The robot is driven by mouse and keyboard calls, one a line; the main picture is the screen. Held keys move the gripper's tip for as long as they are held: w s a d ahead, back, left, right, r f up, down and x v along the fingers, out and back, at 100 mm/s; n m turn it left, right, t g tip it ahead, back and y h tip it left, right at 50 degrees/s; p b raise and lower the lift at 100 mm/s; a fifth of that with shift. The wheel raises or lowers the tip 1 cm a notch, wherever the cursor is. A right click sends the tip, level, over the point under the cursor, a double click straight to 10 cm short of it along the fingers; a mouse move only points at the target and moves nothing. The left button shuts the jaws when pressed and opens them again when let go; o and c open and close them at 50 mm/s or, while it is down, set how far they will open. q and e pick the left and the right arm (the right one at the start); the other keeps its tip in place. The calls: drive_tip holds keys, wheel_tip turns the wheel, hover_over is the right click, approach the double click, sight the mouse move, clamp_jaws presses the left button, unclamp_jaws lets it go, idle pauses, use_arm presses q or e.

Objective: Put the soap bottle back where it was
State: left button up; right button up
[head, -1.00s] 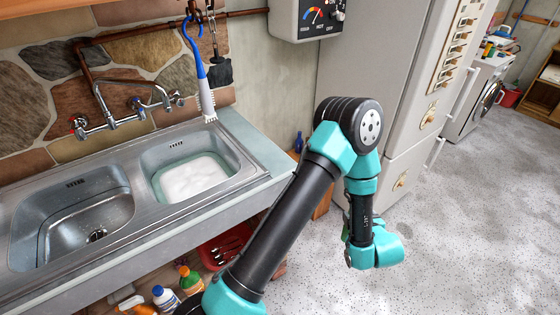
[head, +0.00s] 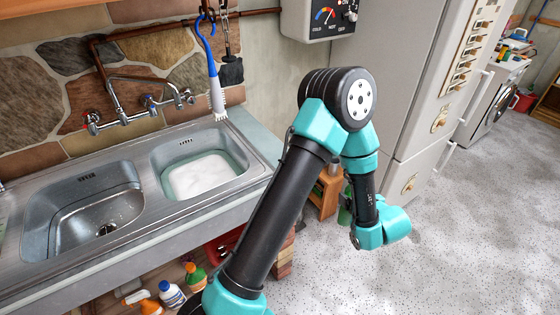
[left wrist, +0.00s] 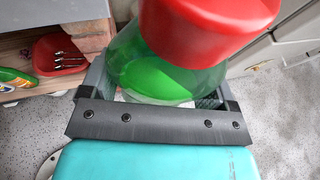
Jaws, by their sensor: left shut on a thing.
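The soap bottle (left wrist: 155,72) is green and see-through, with a large red cap (left wrist: 205,20) close to the camera in the left wrist view. My left gripper (left wrist: 157,88) is shut on the bottle, with a finger on each side of it. In the head view my arm hides most of the gripper and bottle. Only a sliver of green (head: 345,205) shows left of my wrist, over the floor in front of the fridge. My right gripper is in neither view.
A steel double sink (head: 140,225) stands at left, with foamy water in its right basin. Several bottles, one a white bottle with a blue cap (head: 171,293), stand beneath it near a red bowl (left wrist: 58,52). A wooden stand (head: 328,192) is behind my arm; the fridge (head: 395,70) is beyond.

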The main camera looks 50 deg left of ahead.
use_arm(q)
drive_tip(key=s+a+r+n+g+y, duration=0.1)
drive_tip(key=s+a+r+n+g, duration=0.7)
drive_tip(key=s+a+r, duration=0.8)
wheel_tip(320, 180, up, 4)
drive_tip(key=shift+s+a+f+g, duration=0.15)
drive_tip(key=shift+s+a+g, duration=0.2)
drive_tip(key=shift+a+g, duration=0.25)
drive_tip(key=w+a+f, duration=0.1)
drive_tip(key=w+a, duration=0.9)
drive_tip(key=a, duration=0.2)
drive_tip(key=shift+w+f, duration=0.25)
drive_tip(key=shift+w, duration=0.05)
drive_tip(key=shift+f, duration=1.95)
